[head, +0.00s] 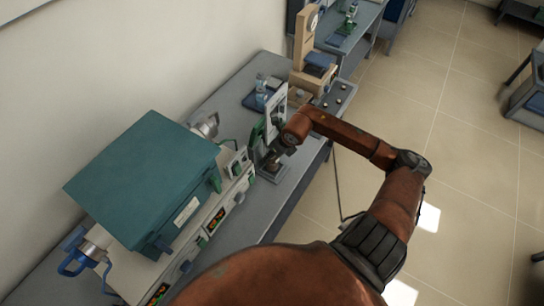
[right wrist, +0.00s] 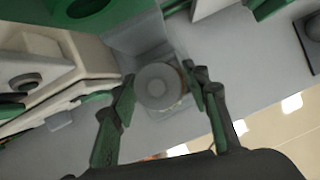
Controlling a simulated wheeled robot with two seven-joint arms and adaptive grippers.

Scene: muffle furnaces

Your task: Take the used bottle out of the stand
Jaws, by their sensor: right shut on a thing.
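The bottle (right wrist: 156,80) shows from above in the right wrist view as a pale round top with a clear body around it. My right gripper (right wrist: 163,92) is shut on it, one green-lined finger on each side. The stand (right wrist: 150,38) is the grey piece with a green ring, just beyond the bottle. In the head view my right gripper (head: 273,156) is low at the stand (head: 272,178) on the bench, and my arm hides most of the bottle. I cannot tell whether the bottle still touches the stand. My left gripper is not in view.
A teal furnace (head: 140,175) on a white control unit stands left of the stand. Behind the stand are a white panel (head: 276,112), a blue tray (head: 252,101) with a clear bottle (head: 261,83), and a tan device (head: 306,50). The floor (head: 460,170) to the right is open.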

